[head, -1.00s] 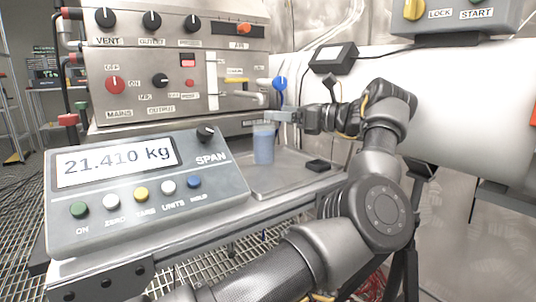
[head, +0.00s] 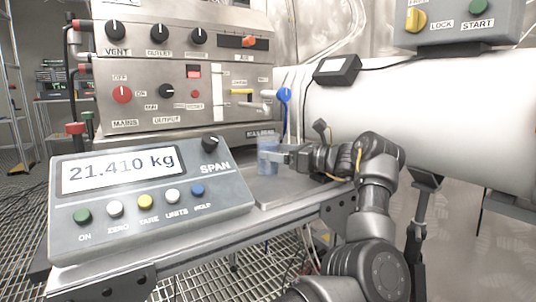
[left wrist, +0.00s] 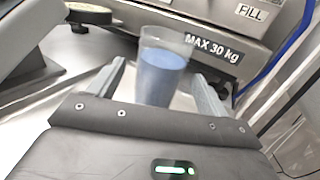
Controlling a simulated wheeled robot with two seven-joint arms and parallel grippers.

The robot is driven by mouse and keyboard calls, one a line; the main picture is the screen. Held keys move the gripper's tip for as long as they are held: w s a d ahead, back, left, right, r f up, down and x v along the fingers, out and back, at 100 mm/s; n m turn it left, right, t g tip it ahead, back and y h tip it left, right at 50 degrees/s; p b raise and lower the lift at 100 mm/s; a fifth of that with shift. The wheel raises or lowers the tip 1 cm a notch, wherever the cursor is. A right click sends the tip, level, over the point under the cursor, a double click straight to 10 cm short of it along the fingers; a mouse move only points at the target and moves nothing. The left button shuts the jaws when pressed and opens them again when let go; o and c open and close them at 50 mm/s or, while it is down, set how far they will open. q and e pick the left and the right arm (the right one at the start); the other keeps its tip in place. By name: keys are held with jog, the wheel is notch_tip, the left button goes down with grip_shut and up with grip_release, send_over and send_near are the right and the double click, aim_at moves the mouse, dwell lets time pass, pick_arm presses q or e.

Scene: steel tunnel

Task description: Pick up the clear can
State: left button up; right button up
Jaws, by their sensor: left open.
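The clear can (head: 268,158) stands upright on the metal tray behind the scale display, with blue contents inside. In the left wrist view the clear can (left wrist: 163,72) stands between the two fingers, its clear rim above the blue. My left gripper (head: 272,157) comes in from the right side of the head view at the can's height. In the left wrist view my left gripper (left wrist: 160,85) is open, with one finger on each side of the can. Whether a finger touches the can I cannot tell. My right gripper is not in view.
The scale display (head: 145,190) reading 21.410 kg stands close in front, left of the can. The control panel (head: 180,80) rises behind it. A white cylinder (head: 420,115) lies at the back right. The metal tray (head: 285,192) is bare beside the can.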

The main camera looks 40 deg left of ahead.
aim_at(262, 149)
pick_arm(q)
jog(key=shift+s+a+b, duration=0.2)
jog(key=shift+s+a, duration=0.05)
jog(key=shift+a, duration=1)
jog(key=shift+s+a+b, duration=0.15)
jog(key=shift+s+a, duration=0.05)
jog(key=shift+a, duration=1.05)
jog(key=shift+c, duration=0.3)
jog(key=c, duration=1.2)
